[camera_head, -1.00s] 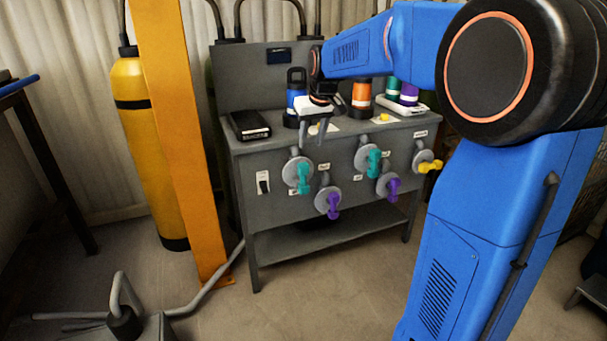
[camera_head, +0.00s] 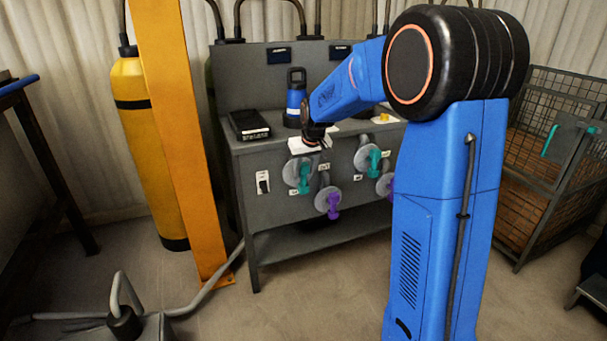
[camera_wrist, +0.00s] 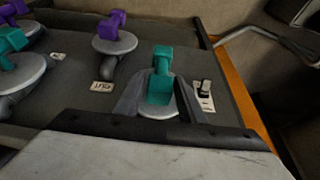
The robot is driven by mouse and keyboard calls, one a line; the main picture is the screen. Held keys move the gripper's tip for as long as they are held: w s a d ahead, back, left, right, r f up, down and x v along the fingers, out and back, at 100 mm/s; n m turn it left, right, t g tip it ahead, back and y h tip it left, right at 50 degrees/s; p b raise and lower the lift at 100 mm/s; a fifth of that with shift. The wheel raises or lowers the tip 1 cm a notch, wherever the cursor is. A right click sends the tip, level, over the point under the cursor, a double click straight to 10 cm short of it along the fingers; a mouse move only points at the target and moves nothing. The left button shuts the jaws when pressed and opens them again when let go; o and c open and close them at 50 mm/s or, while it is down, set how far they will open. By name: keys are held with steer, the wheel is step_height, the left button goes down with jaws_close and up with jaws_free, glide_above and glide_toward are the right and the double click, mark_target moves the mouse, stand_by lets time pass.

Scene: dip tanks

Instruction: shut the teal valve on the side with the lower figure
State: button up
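The left teal valve (camera_head: 304,178) sits on the bench's front panel beside a switch plate. In the wrist view its teal handle (camera_wrist: 160,75) stands between the two fingers of my gripper (camera_wrist: 158,88). My gripper looks open, and I cannot tell whether either finger touches the handle. In the head view my gripper (camera_head: 308,146) is just above this valve, its fingers hard to make out. A second teal valve (camera_head: 373,160) is to the right; it also shows at the wrist view's left edge (camera_wrist: 12,42). Two dark displays (camera_head: 279,55) (camera_head: 340,52) are on the backboard; their figures are unreadable.
Purple valves (camera_head: 333,201) (camera_head: 385,184) sit close by on the panel. The switch plate (camera_head: 263,182) is left of the left teal valve. A blue bottle (camera_head: 296,97) and black box (camera_head: 249,124) stand on the bench. A yellow post (camera_head: 180,140) rises at the left.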

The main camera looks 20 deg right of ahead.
steer(key=shift+x, duration=1)
steer(key=shift+r, duration=0.1)
steer(key=c, duration=0.8)
steer(key=shift+o, duration=0.2)
